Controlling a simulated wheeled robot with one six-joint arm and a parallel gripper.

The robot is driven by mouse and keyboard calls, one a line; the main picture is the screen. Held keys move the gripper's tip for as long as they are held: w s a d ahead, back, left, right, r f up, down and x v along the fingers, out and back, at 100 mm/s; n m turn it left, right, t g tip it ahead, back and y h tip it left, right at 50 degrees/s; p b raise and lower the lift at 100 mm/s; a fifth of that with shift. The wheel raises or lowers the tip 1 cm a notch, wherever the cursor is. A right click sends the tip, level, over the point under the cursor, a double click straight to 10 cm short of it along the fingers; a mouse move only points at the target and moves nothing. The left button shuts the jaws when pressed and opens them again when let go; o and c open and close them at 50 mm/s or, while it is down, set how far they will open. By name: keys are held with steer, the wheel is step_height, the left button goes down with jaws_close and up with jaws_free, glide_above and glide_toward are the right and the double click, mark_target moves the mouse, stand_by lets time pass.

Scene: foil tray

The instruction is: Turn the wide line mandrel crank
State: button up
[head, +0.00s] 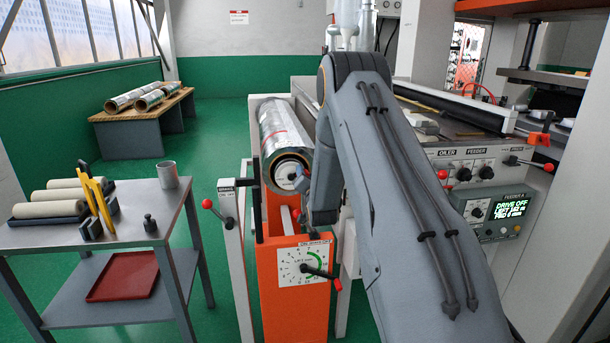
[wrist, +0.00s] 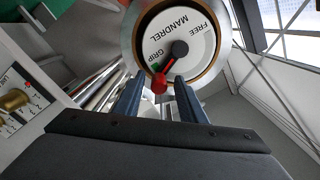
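The mandrel dial (wrist: 203,42) fills the top of the wrist view on the end of the foil roll. It reads FREE, MANDREL and GRIP. Its crank has a dark hub (wrist: 180,50) and a red knob (wrist: 160,84), which points down-left beside the word GRIP, near a small green mark. My gripper (wrist: 159,80) is open, with one finger on each side of the red knob; gaps show, and contact cannot be told. In the head view the foil roll (head: 281,128) and its dial (head: 286,172) show left of my arm, which hides most of the gripper and the crank.
An orange stand (head: 270,318) with a numbered dial (head: 302,266) and red-tipped lever is below. A brake lever (head: 208,204) stands left of the roll. A cart (head: 130,228) with rollers and a cup (head: 168,175) is at left. Machine panels (head: 475,165) stand right.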

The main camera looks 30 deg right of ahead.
jaws_close()
steer(key=shift+r, duration=0.1)
